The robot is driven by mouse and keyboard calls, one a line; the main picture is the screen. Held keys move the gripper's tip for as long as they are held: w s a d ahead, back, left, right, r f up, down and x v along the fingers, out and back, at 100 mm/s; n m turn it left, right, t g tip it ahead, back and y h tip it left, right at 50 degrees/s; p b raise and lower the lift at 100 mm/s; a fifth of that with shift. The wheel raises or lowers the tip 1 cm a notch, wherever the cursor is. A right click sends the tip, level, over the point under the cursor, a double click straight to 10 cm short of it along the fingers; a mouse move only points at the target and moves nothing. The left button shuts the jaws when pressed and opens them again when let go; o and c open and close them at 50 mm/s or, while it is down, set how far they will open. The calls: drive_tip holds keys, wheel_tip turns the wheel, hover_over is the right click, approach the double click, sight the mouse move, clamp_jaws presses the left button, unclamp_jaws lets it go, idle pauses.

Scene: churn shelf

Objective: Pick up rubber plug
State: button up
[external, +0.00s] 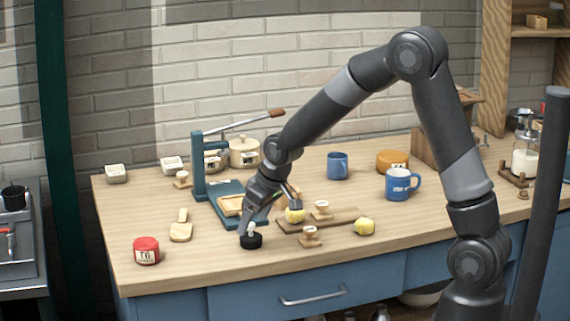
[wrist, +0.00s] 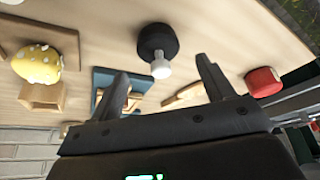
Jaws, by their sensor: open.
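The rubber plug (external: 251,241) is a black disc with a small white knob on top. It stands on the wooden tabletop near the front edge in the external view. In the wrist view the plug (wrist: 157,42) shows its black body and white knob just beyond the fingertips, lined up with the gap between them. My gripper (external: 268,212) is low over the table, right by the plug. In the wrist view my gripper (wrist: 163,72) has its two fingers spread apart with nothing held. The external view does not show clearly whether a finger touches the plug.
A red tin (external: 146,250) and a wooden scoop (external: 181,227) lie left of the plug. A blue press (external: 200,165) stands behind. The front-right tabletop is clear.

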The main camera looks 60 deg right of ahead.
sight(253, 226)
drive_tip(key=x, duration=0.4)
drive_tip(key=shift+s+f, duration=0.2)
drive_tip(key=shift+f, duration=0.05)
drive_tip(key=c, duration=1)
